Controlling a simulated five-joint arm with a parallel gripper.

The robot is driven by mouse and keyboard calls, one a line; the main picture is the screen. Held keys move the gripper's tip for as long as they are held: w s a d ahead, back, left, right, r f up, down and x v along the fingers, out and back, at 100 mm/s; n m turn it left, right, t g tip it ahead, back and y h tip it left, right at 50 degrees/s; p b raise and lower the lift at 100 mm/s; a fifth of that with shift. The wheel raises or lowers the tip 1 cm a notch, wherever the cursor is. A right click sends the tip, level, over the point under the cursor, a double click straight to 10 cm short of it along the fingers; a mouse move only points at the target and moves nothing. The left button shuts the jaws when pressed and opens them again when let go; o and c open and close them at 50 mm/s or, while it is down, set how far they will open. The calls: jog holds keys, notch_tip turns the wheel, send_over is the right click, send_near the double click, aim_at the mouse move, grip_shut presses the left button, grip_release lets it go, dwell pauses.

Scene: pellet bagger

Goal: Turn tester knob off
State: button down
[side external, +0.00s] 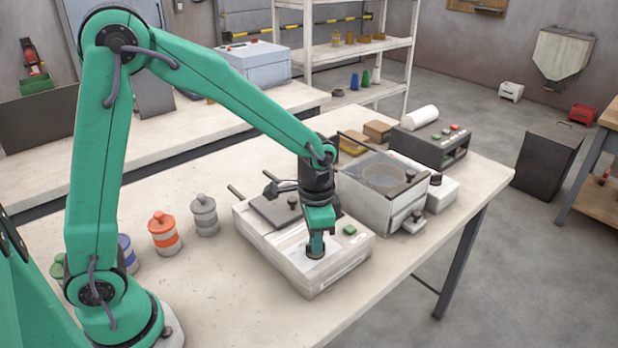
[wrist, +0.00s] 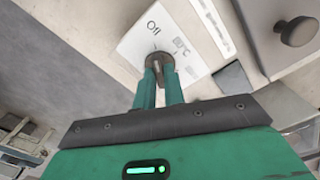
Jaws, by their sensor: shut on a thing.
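The tester (side external: 338,273) is a low white box on the bench, with a grey lid plate at its back left and a green button (side external: 350,230) on top. Its dark round knob (side external: 315,252) sits on a white label panel near the front. In the wrist view the knob (wrist: 158,62) shows between my fingertips, with "Off" and another marking printed on the panel (wrist: 140,35) beyond it. My gripper (side external: 316,243) points down from above and is shut on the knob. The fingers hide part of the knob, and its exact pointer direction is hard to tell.
A clear-topped box (side external: 383,190) with a dark frame stands close behind and right of the tester. A dark control box (side external: 437,142) is farther back. Several lidded jars, one orange (side external: 164,233) and one grey (side external: 204,215), stand to the left. The front of the bench is clear.

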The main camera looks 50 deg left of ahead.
jog(key=c, duration=1.5)
grip_release()
jog(key=shift+r, duration=3.95)
